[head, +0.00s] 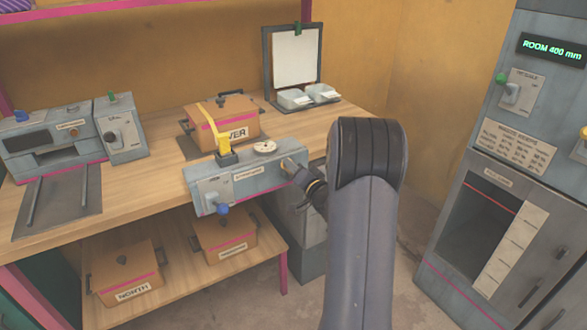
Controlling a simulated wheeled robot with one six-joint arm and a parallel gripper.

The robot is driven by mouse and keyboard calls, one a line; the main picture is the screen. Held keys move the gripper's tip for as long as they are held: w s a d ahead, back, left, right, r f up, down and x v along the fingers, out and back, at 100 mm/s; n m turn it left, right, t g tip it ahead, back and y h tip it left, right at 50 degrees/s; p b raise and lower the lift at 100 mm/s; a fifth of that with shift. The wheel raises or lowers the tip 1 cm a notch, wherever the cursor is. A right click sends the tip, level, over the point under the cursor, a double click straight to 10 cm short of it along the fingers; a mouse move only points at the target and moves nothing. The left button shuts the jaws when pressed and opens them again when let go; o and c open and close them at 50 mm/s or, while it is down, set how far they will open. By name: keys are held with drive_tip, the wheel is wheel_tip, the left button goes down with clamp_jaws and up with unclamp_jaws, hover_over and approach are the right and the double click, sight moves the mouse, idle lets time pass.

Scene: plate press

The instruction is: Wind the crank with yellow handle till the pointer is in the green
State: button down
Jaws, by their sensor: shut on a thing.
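A grey box-shaped device (240,175) stands at the front edge of the wooden bench. A round pale dial (264,147) lies on its top; its pointer and any green zone are too small to read. My gripper (291,166) is at the device's right end, shut on what seems to be the crank's handle. The jaws and wrist hide that handle, so its colour does not show. A yellow upright lever (223,140) stands on the device's top left, apart from my gripper. A blue knob (222,209) sticks out of its front.
A grey machine (55,135) stands at left. Two more boxes sit on the lower shelf (180,258). A tall grey cabinet (500,190) with a yellow knob (584,132) stands at right.

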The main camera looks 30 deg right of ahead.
drive_tip(key=c, duration=1.1)
unclamp_jaws()
drive_tip(key=shift+s, duration=0.1)
drive_tip(key=s, duration=1)
drive_tip(key=shift+s+d, duration=0.15)
drive_tip(key=shift+s, duration=0.2)
drive_tip(key=w, duration=1.1)
drive_tip(key=shift+a, duration=0.2)
drive_tip(key=shift+s, duration=0.1)
